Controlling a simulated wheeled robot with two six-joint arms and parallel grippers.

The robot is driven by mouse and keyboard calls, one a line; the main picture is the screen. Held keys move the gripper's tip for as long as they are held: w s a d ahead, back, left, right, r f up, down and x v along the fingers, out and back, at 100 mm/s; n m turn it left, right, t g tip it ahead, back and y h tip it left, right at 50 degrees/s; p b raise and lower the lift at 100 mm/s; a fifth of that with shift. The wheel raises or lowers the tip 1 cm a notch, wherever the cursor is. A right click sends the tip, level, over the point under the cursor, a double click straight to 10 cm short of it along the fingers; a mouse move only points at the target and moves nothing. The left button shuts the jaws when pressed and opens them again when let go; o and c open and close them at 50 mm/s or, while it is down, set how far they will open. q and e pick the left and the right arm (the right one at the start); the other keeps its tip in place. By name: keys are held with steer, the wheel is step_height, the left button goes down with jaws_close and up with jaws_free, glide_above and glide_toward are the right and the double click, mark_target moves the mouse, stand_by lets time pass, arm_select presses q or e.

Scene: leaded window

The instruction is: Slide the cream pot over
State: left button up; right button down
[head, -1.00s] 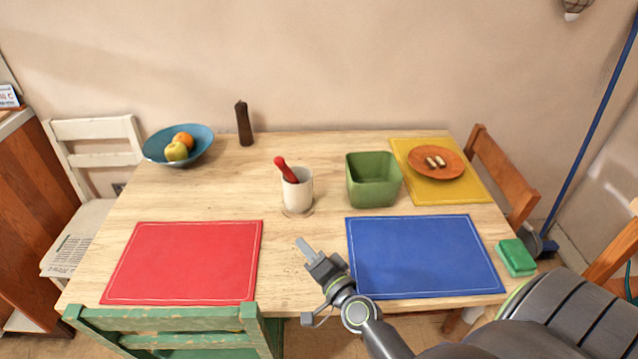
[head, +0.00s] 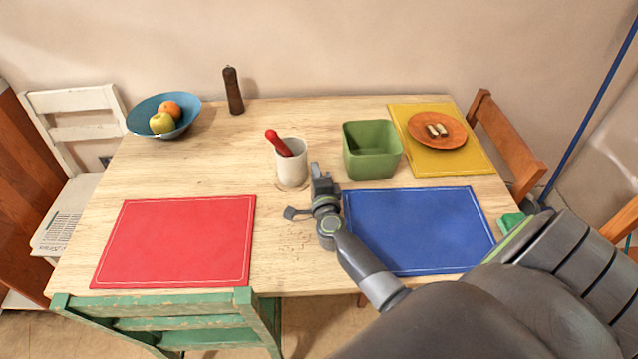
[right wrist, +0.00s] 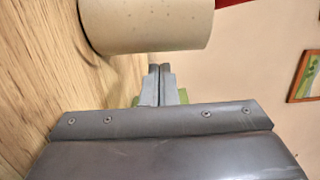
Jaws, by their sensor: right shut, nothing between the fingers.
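The cream pot (head: 292,168) stands upright on the wooden table, with a red-handled utensil (head: 279,143) leaning in it. My right gripper (head: 315,168) is shut and empty, close beside the pot's right side in the head view. In the right wrist view the pot (right wrist: 145,25) fills the upper middle, and the shut fingertips (right wrist: 160,70) are just below its edge. I cannot tell whether they touch it. My left gripper is not in view.
A green square bin (head: 371,160) stands right of my right gripper. A blue mat (head: 420,235) lies at front right, a red mat (head: 175,240) at front left. A yellow mat (head: 475,160) bears an orange plate (head: 437,122). The table left of the pot is bare.

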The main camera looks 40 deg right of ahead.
steer(key=shift+x, duration=0.75)
steer(key=shift+w, duration=0.1)
steer(key=w+a, duration=0.4)
steer(key=a, duration=0.1)
steer(key=w+a, duration=0.2)
steer(key=a, duration=0.1)
steer(key=shift+w+b, duration=0.2)
steer(key=shift+b, duration=0.15)
steer(key=w+a+b, duration=0.1)
steer(key=w+a, duration=0.1)
steer(key=a, duration=0.1)
steer(key=w+a+b, duration=0.1)
steer(key=w+a, duration=0.1)
steer(key=w+a+b, duration=0.1)
steer(key=w+a, duration=0.1)
steer(key=a, duration=0.1)
steer(key=shift+w+a, duration=0.25)
steer(key=shift+a, duration=0.1)
